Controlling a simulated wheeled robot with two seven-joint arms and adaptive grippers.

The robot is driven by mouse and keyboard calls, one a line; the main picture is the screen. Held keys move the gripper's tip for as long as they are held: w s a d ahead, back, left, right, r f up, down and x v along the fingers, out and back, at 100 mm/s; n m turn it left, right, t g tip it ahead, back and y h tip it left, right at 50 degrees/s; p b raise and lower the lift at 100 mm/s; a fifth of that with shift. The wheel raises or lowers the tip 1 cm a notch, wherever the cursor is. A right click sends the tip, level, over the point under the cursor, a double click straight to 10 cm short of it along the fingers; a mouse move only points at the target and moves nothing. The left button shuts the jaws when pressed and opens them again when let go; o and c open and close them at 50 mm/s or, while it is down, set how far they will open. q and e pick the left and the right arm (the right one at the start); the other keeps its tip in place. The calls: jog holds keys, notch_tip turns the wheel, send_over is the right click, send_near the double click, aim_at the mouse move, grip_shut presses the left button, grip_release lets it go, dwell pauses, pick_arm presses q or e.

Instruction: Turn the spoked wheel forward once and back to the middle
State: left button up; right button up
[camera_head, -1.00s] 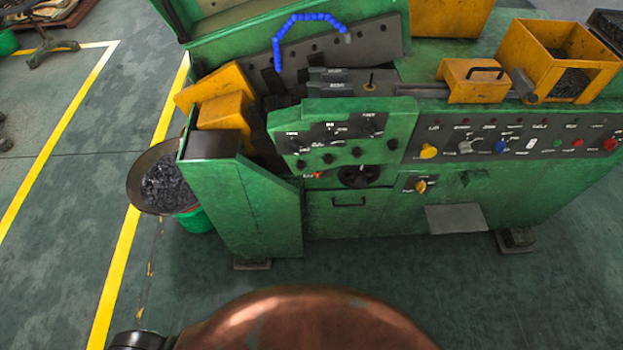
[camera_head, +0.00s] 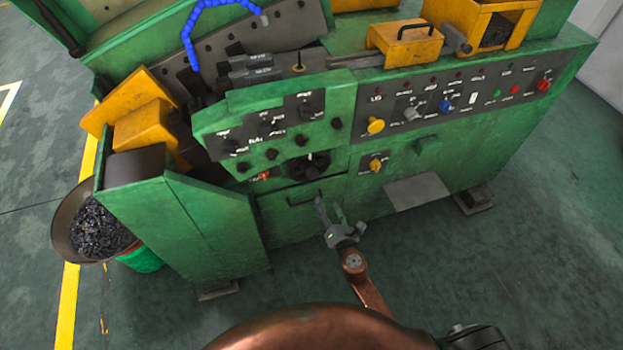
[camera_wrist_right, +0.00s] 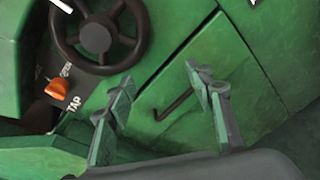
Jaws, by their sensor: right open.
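The spoked wheel (camera_head: 310,165) is a small black handwheel low on the front of the green machine, partly under the overhanging control panel. In the right wrist view the wheel (camera_wrist_right: 97,38) shows at the upper left, with dark spokes and a grey hub; its top is cut off by the frame. My right gripper (camera_head: 328,205) is in front of the machine, just below and right of the wheel and apart from it. In the right wrist view the right gripper (camera_wrist_right: 160,88) has its two fingers spread wide, with nothing between them. My left gripper is not in view.
An orange switch (camera_wrist_right: 60,90) sits beside the wheel. A black drawer handle (camera_head: 303,198) is below it, behind my right gripper. A green control panel (camera_head: 275,130) with black knobs juts out above. A bowl of dark pieces (camera_head: 95,228) stands at the left. The floor in front is clear.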

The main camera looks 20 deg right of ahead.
aim_at(314, 177)
notch_tip(314, 177, up, 8)
jog(key=w+a+n+t, duration=0.2)
jog(key=a+n, duration=0.1)
jog(key=n, duration=0.1)
jog(key=shift+y, duration=0.3)
jog(key=w+b, duration=0.1)
jog(key=w, duration=0.6)
jog(key=shift+a, duration=0.1)
grip_shut()
